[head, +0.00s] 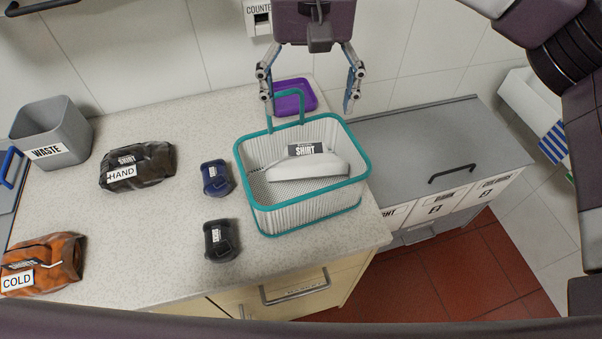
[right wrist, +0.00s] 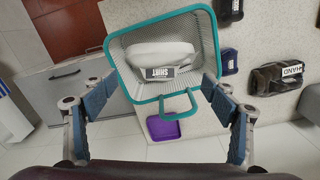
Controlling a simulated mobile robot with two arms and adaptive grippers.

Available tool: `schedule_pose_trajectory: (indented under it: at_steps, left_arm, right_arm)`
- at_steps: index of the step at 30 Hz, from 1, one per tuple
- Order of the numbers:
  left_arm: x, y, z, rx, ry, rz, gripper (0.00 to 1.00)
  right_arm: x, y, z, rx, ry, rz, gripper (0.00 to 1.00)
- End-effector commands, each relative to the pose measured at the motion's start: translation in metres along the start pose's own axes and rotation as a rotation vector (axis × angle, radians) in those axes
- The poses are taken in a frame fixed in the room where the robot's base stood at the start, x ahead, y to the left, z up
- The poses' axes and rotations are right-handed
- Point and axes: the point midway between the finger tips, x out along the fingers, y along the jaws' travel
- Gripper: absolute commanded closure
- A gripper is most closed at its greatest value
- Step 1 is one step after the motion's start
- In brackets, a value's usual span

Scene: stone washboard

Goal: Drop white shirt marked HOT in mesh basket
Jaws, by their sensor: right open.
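A white folded shirt (head: 310,169) with a dark SHIRT label lies inside the mesh basket (head: 258,205), which has a teal rim and a raised teal handle. No HOT marking can be read on it. The shirt (right wrist: 154,55) and basket (right wrist: 215,45) also show in the right wrist view. My right gripper (head: 311,105) is open and empty above the back of the basket, its fingers apart on either side. It also shows in the right wrist view (right wrist: 152,100). My left gripper is not in view.
A purple tray (head: 312,98) lies behind the basket. Left of it are a navy bundle (head: 216,178), a black bundle (head: 221,241), a HAND bundle (head: 150,172), an orange COLD bundle (head: 60,255) and a WASTE bin (head: 70,130). A grey-topped sorter (head: 420,140) stands right.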

Motion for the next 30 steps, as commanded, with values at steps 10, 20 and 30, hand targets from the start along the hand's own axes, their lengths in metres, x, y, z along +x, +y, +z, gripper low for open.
schedule_pose_trajectory:
  at_steps: [10,20,30]
  left_arm:
    - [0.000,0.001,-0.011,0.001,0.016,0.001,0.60]
    - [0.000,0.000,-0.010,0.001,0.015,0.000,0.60]
    - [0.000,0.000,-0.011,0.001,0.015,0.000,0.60]
  right_arm:
    - [-0.030,-0.001,0.000,-0.001,0.003,-0.002,0.21]
    - [-0.097,-0.001,0.000,0.001,0.003,0.000,0.21]
    - [-0.120,0.000,0.001,0.000,0.000,0.000,0.21]
